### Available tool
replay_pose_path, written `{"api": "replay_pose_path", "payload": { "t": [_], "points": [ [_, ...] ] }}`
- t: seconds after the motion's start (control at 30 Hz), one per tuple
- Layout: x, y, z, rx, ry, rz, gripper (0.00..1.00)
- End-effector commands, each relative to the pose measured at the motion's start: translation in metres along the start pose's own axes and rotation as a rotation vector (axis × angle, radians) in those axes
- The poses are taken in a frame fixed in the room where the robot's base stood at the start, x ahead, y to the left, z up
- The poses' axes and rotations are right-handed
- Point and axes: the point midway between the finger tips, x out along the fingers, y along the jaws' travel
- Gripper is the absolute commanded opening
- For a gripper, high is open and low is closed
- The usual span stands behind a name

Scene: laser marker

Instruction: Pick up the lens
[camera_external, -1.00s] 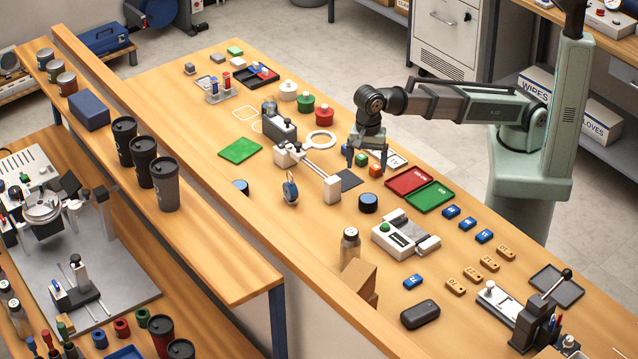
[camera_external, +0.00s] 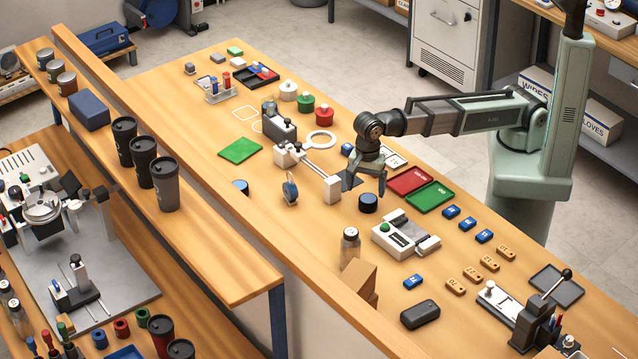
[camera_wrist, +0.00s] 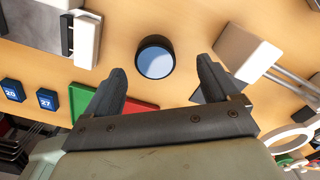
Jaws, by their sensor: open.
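The lens is a short black cylinder with a pale blue glass top. It stands flat on the table in the external view (camera_external: 368,203), and in the wrist view the lens (camera_wrist: 155,59) lies just beyond the fingertips, near the middle. My gripper (camera_external: 366,187) points down, open and empty, just behind and above the lens. In the wrist view my gripper (camera_wrist: 160,72) shows its two fingers spread wide, with the lens ahead of the gap between them. I see no contact between fingers and lens.
A white post (camera_external: 332,190) of a rail fixture stands left of the lens, with a dark plate beside it. Red (camera_external: 409,181) and green (camera_external: 429,196) trays lie to the right. A white device (camera_external: 405,236) with a green button stands in front. Bare table surrounds the lens.

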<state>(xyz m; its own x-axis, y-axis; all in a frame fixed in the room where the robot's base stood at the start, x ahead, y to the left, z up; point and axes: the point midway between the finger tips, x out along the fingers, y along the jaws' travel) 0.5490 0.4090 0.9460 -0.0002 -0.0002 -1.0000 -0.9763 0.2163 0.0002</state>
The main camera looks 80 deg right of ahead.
Motion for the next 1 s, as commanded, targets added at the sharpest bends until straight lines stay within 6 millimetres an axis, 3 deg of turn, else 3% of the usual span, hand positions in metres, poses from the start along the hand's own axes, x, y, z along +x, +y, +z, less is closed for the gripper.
{"api": "replay_pose_path", "payload": {
  "t": [0.17, 0.6, 0.83, 1.0],
  "points": [
    [0.006, 0.002, -0.001, 0.0, 0.0, 0.0, 0.88],
    [0.051, 0.008, -0.004, 0.001, 0.0, 0.0, 0.88],
    [0.053, 0.007, -0.004, 0.001, -0.001, -0.001, 0.88],
    [0.053, 0.007, -0.004, 0.001, -0.001, 0.0, 0.74]
  ]
}}
